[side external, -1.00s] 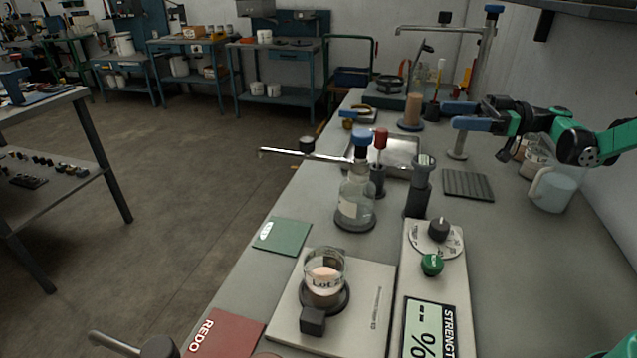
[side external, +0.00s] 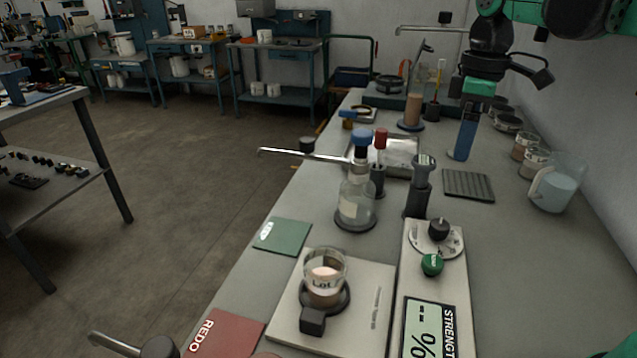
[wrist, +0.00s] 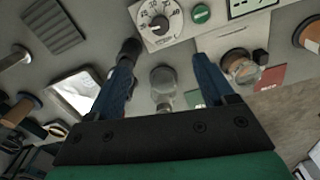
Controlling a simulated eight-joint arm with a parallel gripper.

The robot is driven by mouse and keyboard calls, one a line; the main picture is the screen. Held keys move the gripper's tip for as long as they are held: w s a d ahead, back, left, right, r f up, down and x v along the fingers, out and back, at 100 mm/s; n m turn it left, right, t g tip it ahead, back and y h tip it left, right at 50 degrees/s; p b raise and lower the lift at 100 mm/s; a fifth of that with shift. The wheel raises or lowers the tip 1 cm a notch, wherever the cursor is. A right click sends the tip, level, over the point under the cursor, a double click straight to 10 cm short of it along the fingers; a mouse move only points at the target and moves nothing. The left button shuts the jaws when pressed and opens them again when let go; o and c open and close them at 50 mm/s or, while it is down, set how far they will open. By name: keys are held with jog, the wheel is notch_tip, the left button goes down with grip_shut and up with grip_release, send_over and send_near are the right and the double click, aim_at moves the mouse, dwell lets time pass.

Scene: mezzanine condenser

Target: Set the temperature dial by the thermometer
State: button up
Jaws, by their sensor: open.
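The temperature dial (side external: 438,230) is a black knob on a round white scale, set on a pale panel at the front right. In the wrist view the dial (wrist: 158,24) shows numbers around its knob, at the top just left of centre. A slim stick with a yellow top (side external: 440,72) stands in a dark holder at the back; I cannot tell if it is the thermometer. My gripper (side external: 460,155) points down above the back of the bench, behind the dial and apart from it. In the wrist view my gripper (wrist: 163,72) has its blue fingers spread and holds nothing.
A blue-capped glass bottle (side external: 355,200) and a dark upright post (side external: 418,188) stand behind the panel. A green button (side external: 432,265) sits just in front of the dial. A beaker (side external: 325,280) stands on a pale plate. A jug (side external: 560,185) stands at the right.

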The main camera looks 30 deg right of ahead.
aim_at(440, 224)
notch_tip(440, 224, down, 16)
jog(key=shift+r, duration=0.1)
dwell(0.5)
grip_shut()
